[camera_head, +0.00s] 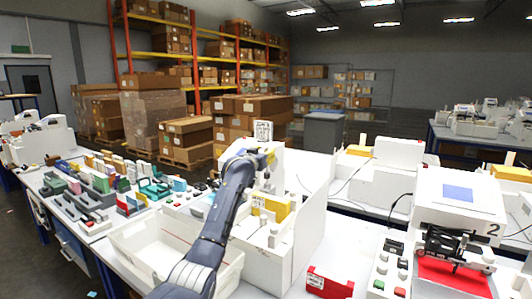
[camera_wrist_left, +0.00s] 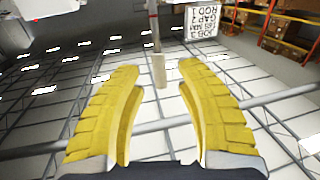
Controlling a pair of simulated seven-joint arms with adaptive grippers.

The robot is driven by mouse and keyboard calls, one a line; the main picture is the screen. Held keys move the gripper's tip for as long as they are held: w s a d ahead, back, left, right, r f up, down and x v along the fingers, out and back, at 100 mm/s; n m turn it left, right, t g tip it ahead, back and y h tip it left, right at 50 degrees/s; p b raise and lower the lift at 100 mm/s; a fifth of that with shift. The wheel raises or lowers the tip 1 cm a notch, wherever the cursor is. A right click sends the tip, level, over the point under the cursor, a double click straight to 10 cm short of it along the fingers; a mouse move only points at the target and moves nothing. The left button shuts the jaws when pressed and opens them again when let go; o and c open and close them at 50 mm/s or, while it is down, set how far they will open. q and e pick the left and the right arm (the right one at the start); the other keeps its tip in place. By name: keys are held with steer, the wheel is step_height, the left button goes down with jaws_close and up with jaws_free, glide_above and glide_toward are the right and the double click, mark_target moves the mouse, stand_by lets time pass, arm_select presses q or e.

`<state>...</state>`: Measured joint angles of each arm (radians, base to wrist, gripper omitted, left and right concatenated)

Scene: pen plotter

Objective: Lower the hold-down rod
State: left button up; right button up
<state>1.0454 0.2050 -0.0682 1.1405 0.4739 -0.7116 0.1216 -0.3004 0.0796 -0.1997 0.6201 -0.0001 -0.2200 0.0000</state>
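My left gripper (camera_head: 266,158) is at the white machine (camera_head: 285,240) in the middle of the head view, its dark arm rising from the bottom. In the left wrist view its two yellow fingers (camera_wrist_left: 158,75) are spread wide with nothing clamped between them. A thin upright rod with a beige cylindrical end (camera_wrist_left: 159,70) stands between the fingertips, apart from both; it appears to be the hold-down rod. In the head view I cannot make the rod out clearly by the gripper. A sign reading JOB 3, GAP 2, ROD 1 (camera_wrist_left: 204,18) stands beyond it. My right gripper is not visible.
An empty white bin (camera_head: 135,240) lies left of the machine. Coloured parts (camera_head: 110,175) fill the left bench. A red holder (camera_head: 328,284), a button panel (camera_head: 388,272) and a white machine marked 2 (camera_head: 458,200) are on the right.

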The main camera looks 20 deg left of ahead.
arm_select(q)
steer(key=shift+w, duration=0.85)
jaws_close()
